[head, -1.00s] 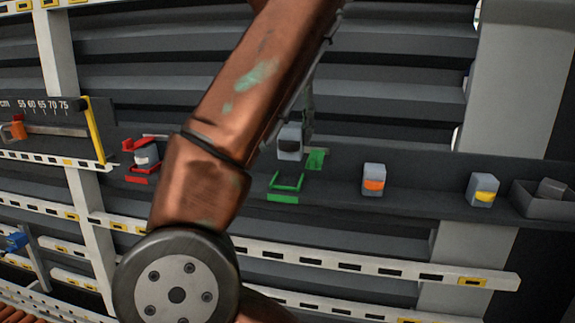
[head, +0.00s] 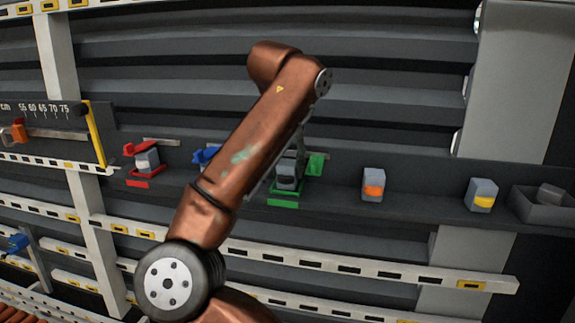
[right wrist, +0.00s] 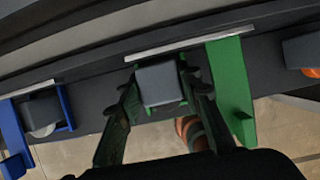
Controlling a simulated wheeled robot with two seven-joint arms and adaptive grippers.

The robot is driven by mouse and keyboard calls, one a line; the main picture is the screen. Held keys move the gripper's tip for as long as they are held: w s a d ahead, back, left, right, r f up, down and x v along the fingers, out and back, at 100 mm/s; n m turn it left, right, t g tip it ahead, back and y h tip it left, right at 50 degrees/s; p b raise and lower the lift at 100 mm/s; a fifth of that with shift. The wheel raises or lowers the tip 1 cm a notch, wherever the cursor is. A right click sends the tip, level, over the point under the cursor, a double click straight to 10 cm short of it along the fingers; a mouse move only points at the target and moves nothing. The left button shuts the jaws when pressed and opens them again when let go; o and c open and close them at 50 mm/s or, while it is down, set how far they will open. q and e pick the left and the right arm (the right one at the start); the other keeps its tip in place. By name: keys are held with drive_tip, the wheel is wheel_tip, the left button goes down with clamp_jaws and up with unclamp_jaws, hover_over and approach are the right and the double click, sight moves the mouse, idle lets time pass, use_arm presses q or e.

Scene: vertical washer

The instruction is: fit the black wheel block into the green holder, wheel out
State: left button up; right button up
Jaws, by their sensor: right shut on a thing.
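The black wheel block (head: 288,172) is a grey block with a dark wheel on the side facing the head camera. My right gripper (right wrist: 160,82) is shut on it; the block's grey top (right wrist: 160,84) shows between the fingers in the right wrist view. The block is upright at the green holder (head: 283,202), behind its front rim. I cannot tell whether it rests on the bottom. The holder's green arm (right wrist: 230,75) stands to the right of the gripper in the right wrist view. My left gripper is not in view.
A red holder (head: 139,184) with a block and a blue holder (head: 206,154), partly hidden by my arm, lie to the left. Blocks with orange (head: 373,184) and yellow (head: 482,194) wheels stand right, before a grey bin (head: 540,205). White slotted rails run below the shelf.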

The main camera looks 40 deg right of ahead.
drive_tip(key=shift+s, duration=0.15)
drive_tip(key=shift+f, duration=0.2)
drive_tip(key=o, duration=0.9)
drive_tip(key=shift+r, duration=0.15)
drive_tip(key=shift+r, duration=0.25)
drive_tip(key=v, duration=1.1)
drive_tip(key=shift+r, duration=0.35)
drive_tip(key=shift+s+a, duration=0.1)
